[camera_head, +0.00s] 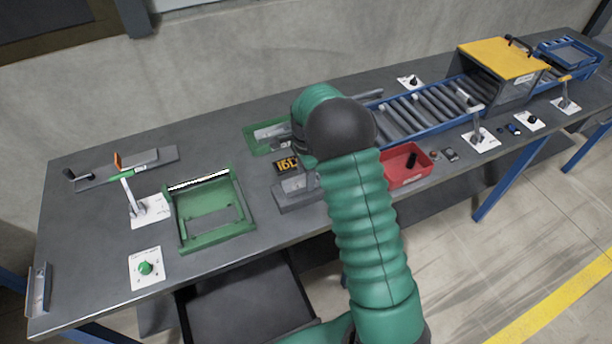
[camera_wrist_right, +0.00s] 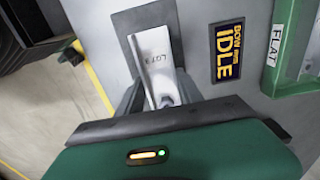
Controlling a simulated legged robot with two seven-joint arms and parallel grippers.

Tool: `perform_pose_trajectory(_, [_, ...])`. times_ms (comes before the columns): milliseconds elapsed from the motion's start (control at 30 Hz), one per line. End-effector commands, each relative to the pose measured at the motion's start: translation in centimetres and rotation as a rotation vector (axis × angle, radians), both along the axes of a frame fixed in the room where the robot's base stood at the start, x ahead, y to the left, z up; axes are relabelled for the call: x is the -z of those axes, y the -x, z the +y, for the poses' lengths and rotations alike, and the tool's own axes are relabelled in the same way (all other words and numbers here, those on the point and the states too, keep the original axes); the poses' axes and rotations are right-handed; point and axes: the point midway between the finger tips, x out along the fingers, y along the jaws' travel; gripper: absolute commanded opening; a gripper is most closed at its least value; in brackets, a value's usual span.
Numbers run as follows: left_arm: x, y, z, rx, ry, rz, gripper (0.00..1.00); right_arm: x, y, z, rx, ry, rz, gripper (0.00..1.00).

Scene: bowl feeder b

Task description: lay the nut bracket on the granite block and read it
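The nut bracket (camera_wrist_right: 154,52) is a pale metal plate with a raised side flange and the hand-lettered mark "LOT 3", facing up in the right wrist view. It is at the dark grey granite block (camera_wrist_right: 122,22); whether it fully rests there I cannot tell. The fingers of my right gripper (camera_wrist_right: 160,78) lie close against both its sides and appear shut on it. In the head view the block (camera_head: 294,202) shows under my right arm, which hides much of the gripper and bracket. My left gripper is not in view.
A display reading "IDLE" (camera_wrist_right: 226,52) stands beside the block. A green fixture marked "FLAT" (camera_wrist_right: 290,45) is beyond it. A green frame (camera_head: 214,240) lies left, a red bin (camera_head: 408,176) right. A roller conveyor (camera_head: 420,112) runs to a yellow-topped box (camera_head: 503,57).

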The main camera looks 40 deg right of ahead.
Motion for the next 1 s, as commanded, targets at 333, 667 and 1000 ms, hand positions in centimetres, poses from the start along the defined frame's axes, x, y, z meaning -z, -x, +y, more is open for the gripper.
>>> perform_pose_trajectory(333, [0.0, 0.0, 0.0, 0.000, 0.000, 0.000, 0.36, -0.1, 0.1, 0.0, 0.001, 0.000, 0.000, 0.65])
perform_pose_trajectory(667, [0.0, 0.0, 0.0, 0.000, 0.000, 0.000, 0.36, -3.3, -0.1, 0.0, 0.000, 0.003, -0.005, 0.65])
perform_pose_trajectory(1000, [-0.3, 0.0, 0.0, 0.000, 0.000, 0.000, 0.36, -11.0, -0.1, 0.0, 0.000, 0.000, -0.002, 0.65])
